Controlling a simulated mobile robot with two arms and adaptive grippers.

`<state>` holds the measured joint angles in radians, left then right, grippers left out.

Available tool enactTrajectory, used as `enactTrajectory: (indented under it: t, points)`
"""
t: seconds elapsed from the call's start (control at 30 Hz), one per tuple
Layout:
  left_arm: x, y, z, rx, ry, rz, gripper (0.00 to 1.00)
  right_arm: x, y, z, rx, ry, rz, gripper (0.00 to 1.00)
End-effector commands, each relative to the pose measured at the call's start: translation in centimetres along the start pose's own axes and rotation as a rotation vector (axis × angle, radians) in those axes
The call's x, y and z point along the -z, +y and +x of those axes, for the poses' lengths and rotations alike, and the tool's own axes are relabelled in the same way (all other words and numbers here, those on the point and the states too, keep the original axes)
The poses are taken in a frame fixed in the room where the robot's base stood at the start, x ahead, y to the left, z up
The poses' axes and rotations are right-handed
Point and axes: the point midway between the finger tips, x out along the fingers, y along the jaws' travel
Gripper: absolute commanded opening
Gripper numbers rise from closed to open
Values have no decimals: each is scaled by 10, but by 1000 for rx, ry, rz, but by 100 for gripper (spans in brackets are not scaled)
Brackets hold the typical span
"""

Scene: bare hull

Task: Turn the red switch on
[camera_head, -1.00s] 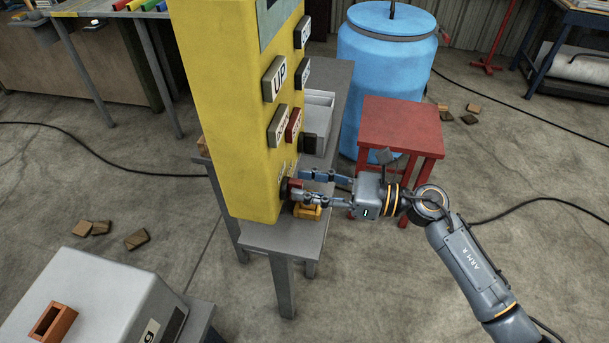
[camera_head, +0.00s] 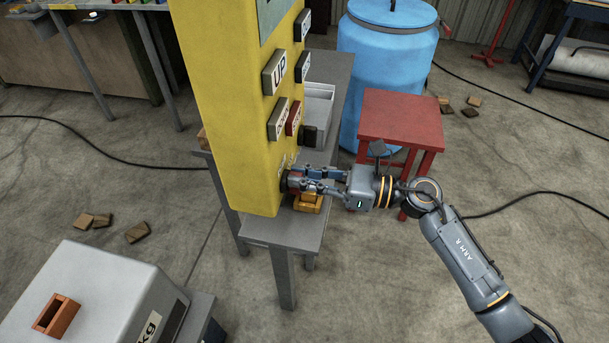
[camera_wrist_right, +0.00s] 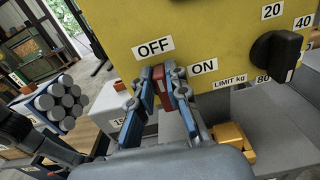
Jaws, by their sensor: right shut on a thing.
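The red switch (camera_wrist_right: 158,80) is on the yellow control box (camera_wrist_right: 125,22), between the OFF label (camera_wrist_right: 153,47) and the ON label (camera_wrist_right: 203,67) in the right wrist view. It tilts slightly toward OFF. My right gripper (camera_wrist_right: 167,88) is shut on the red switch, one finger on each side. In the head view my right gripper (camera_head: 298,181) reaches in from the right to the low front of the yellow box (camera_head: 225,100), and its fingers mostly hide the switch. My left gripper is not in view.
A black dial (camera_wrist_right: 275,57) is right of ON. A yellow block (camera_head: 307,202) lies on the grey bench (camera_head: 290,232) under my right gripper. A red stool (camera_head: 400,118) and a blue barrel (camera_head: 385,70) stand behind my right arm.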

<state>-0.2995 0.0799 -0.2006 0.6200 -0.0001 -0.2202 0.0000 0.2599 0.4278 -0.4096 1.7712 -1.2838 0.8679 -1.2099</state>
Motion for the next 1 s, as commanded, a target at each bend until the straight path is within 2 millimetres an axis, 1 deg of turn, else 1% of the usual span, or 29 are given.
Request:
enactTrajectory:
  t: [0.17, 0.37, 1.0]
  points:
    - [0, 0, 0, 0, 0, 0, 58, 1, -2, 0, -1, 3, 79, 0]
    - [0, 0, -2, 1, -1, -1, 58, 1, -5, 0, -1, 3, 233, 0]
    - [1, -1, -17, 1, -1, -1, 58, 6, -17, 0, 3, 2, 843, 0]
